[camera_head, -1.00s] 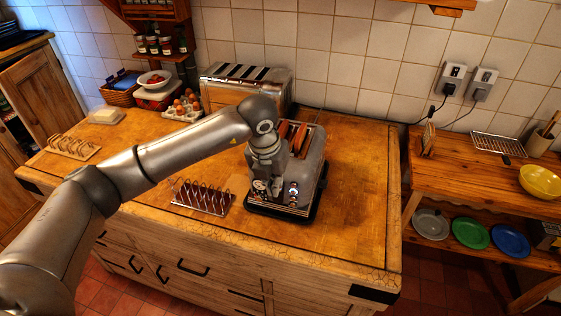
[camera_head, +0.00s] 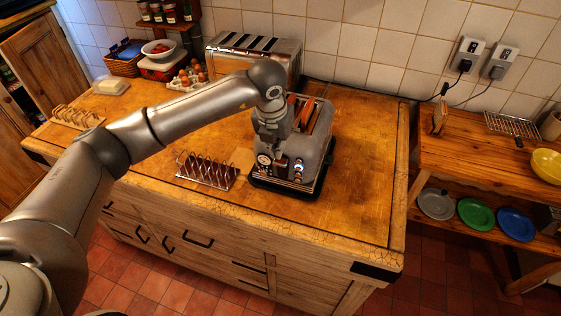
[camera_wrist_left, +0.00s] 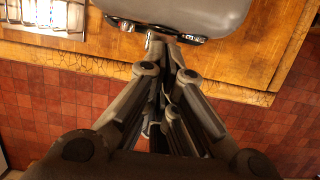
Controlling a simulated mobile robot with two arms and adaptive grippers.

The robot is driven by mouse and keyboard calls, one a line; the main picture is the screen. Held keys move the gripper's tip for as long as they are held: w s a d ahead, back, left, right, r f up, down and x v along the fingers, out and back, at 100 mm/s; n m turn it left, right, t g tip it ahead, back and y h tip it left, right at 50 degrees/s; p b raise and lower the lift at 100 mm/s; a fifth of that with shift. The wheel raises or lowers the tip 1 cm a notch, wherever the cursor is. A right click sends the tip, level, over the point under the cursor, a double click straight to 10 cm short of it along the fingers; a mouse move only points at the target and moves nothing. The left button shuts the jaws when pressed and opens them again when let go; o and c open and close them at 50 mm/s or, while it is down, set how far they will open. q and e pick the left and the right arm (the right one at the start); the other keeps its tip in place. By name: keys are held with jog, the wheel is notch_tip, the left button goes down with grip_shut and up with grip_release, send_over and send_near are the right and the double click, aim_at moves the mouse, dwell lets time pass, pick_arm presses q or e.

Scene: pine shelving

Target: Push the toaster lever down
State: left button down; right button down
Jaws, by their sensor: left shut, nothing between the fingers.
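The silver toaster (camera_head: 318,150) stands on a dark base on the wooden worktop, with brown slices (camera_head: 306,115) showing in its top slots. Its front has knobs and lit buttons. My left gripper (camera_head: 267,160) is shut and empty, pointing down at the left part of the toaster's front. In the left wrist view the shut fingers (camera_wrist_left: 165,75) lie just below the toaster's edge (camera_wrist_left: 190,15). A small metal piece sticks out from that edge close to the fingertips; I cannot tell whether it is the lever or whether they touch. The gripper hides part of the toaster's front.
A wire toast rack (camera_head: 207,171) stands left of the toaster. A larger steel toaster (camera_head: 255,58) and an egg tray (camera_head: 187,80) stand behind. The worktop (camera_head: 365,170) is clear to the right. A side shelf (camera_head: 475,165) stands beyond a gap.

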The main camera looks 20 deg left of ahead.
aim_at(280, 161)
pick_arm(q)
jog(key=b+x, duration=0.1)
jog(key=x, duration=0.2)
jog(key=shift+f, duration=0.4)
jog(key=shift+w+f+b, duration=0.3)
jog(key=shift+f+b, duration=0.15)
jog(key=shift+f, duration=0.1)
jog(key=shift+s, duration=0.1)
